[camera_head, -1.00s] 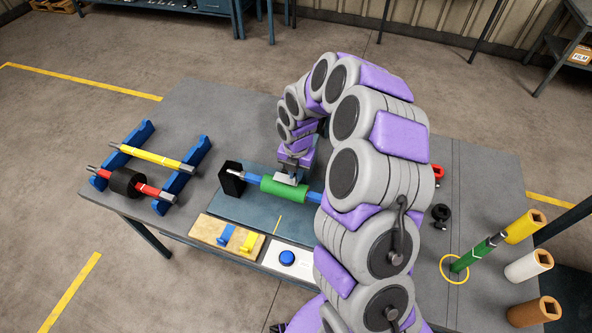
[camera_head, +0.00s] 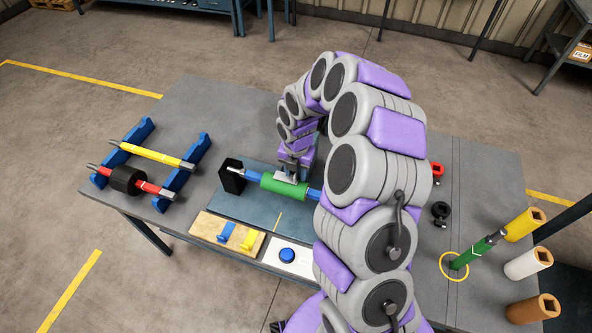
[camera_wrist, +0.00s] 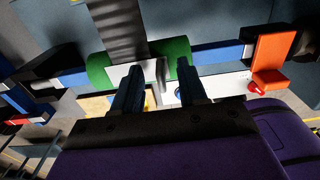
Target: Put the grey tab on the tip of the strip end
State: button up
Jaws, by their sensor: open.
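A light grey tab (camera_wrist: 150,73) lies over the middle of the green roller (camera_wrist: 97,68) in the wrist view. It also shows as a pale patch in the head view (camera_head: 288,176). A dark grey ridged band (camera_wrist: 118,25), which looks like the strip, runs down to the tab's upper edge. I cannot tell whether the two are joined. My gripper (camera_wrist: 158,92) is open above the roller, with dark fingers near the tab's lower part. I cannot tell whether they touch it. My arm hides much of the strip in the head view.
A black block (camera_head: 231,177) stands at the roller's left end. An orange block (camera_wrist: 270,62) is at the right in the wrist view. A wooden board (camera_head: 205,222) with blue and yellow clips and a blue button (camera_head: 287,254) lie in front. A blue rack (camera_head: 190,165) holds rollers.

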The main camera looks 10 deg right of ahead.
notch_tip(320, 180, up, 17)
jog(key=p, duration=0.1)
jog(key=shift+r+p, duration=0.15)
jog(key=shift+p, duration=0.2)
jog(key=shift+a, duration=0.1)
dwell(0.5)
jog(key=s+a+r+m+b, duration=0.1)
jog(key=s+r+m, duration=0.1)
jog(key=s+m, duration=0.5)
jog(key=s+a+r+m+b, duration=0.1)
jog(key=s+r+m+b, duration=0.2)
jog(key=s, duration=0.6)
jog(key=s+d+f+m+g, duration=0.1)
jog(key=s+f+m, duration=0.1)
jog(key=s+m, duration=0.7)
jog(key=s+f+m+b, duration=0.1)
jog(key=s+m, duration=0.9)
jog(key=s, duration=0.1)
jog(key=shift+d+f+g, duration=0.35)
jog(key=shift+f+g, duration=0.05)
